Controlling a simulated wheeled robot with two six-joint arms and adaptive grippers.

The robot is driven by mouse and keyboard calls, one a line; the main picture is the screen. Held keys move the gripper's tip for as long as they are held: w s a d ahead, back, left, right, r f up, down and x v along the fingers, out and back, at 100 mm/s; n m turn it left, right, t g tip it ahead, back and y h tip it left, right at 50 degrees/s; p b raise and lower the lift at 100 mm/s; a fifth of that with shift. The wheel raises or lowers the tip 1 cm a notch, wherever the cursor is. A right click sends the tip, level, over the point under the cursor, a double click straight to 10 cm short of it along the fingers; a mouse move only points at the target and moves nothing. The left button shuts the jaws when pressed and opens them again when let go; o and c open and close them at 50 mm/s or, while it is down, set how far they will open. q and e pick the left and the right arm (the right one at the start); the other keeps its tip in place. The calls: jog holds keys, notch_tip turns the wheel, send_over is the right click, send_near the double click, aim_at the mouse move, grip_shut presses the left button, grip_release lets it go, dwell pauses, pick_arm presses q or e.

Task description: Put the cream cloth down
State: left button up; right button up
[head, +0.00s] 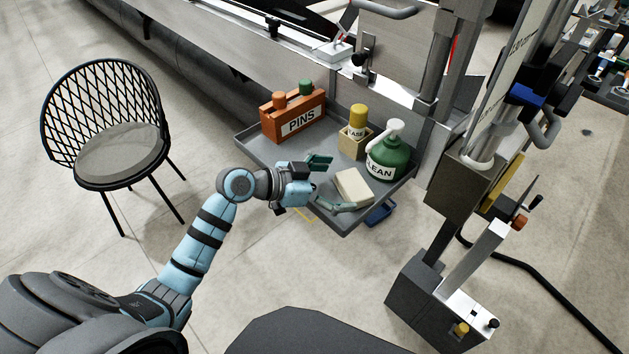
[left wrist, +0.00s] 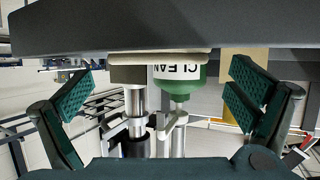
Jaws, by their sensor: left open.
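The cream cloth (head: 353,187) is a folded, flat pad lying on the grey tray (head: 262,152), near its front right corner. My left gripper (head: 330,184) is open at the tray's front edge, with its green fingers spread and the cloth just beyond them. In the left wrist view, which looks upside down, the cloth (left wrist: 150,57) shows as a thin pale edge against the dark tray (left wrist: 150,25). The open fingers (left wrist: 160,95) stand to either side of it, and no contact with the cloth shows. My right gripper is in neither view.
On the tray, a green CLEAN bottle (head: 387,160) stands right behind the cloth. A yellow-capped bottle in a tan holder (head: 355,141) and an orange PINS box (head: 293,115) stand farther back. A black chair (head: 105,125) is at left. A post stand (head: 440,290) is at right.

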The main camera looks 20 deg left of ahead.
pick_arm(q)
jog(key=v, duration=0.9)
jog(key=shift+d+f, duration=0.1)
